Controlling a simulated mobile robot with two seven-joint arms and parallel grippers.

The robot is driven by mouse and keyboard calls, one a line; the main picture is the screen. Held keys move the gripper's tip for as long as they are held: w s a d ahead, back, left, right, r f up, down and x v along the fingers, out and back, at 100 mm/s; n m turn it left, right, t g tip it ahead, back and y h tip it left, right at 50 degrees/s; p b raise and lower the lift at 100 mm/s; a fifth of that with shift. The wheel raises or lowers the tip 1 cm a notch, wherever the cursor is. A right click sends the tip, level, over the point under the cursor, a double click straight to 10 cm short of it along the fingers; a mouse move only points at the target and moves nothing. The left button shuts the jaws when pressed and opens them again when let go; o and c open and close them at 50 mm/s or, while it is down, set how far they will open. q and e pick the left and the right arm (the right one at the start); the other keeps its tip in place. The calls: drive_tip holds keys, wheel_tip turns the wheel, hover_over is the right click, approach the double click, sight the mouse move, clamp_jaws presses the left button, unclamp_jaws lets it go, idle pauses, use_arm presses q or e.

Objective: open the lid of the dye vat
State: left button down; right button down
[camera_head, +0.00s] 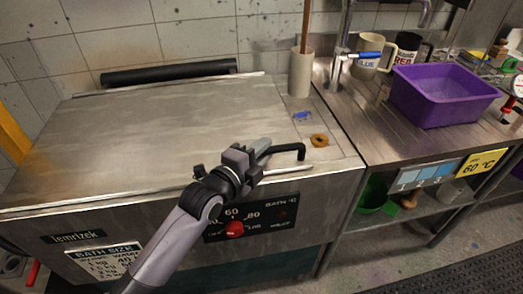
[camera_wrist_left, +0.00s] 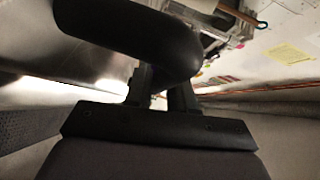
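The dye vat (camera_head: 75,212) is a wide steel box at the left of the head view. Its flat steel lid (camera_head: 150,120) lies down, shut. A black bar handle (camera_head: 300,150) with a bent end is at the lid's front edge. My left gripper (camera_head: 262,152) is at this handle, its fingers largely hidden. In the left wrist view the thick black handle (camera_wrist_left: 130,32) crosses close in front of the fingers and hides their tips. A narrow gap shows between the fingers, but a grip on the bar cannot be made out. My right gripper is not in view.
A brown ring (camera_head: 320,140) and a beige cylinder (camera_head: 300,72) with a stick stand right of the lid. The sink counter holds a purple tub (camera_head: 443,95) and mugs (camera_head: 369,55). A red knob (camera_head: 235,229) is on the vat's front. A black roll (camera_head: 170,72) lies behind the lid.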

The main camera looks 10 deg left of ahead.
use_arm(q)
drive_tip(key=w+a+r+n+g, duration=0.1)
drive_tip(key=w+r, duration=0.4)
drive_tip(key=r, duration=0.7)
drive_tip(key=w+a+r+n+g, duration=0.2)
drive_tip(key=w+r+g, duration=0.2)
drive_tip(key=r, duration=0.9)
drive_tip(key=shift+w+a+n, duration=0.2)
drive_tip(key=shift+w+n, duration=0.2)
drive_tip(key=shift+w, duration=0.2)
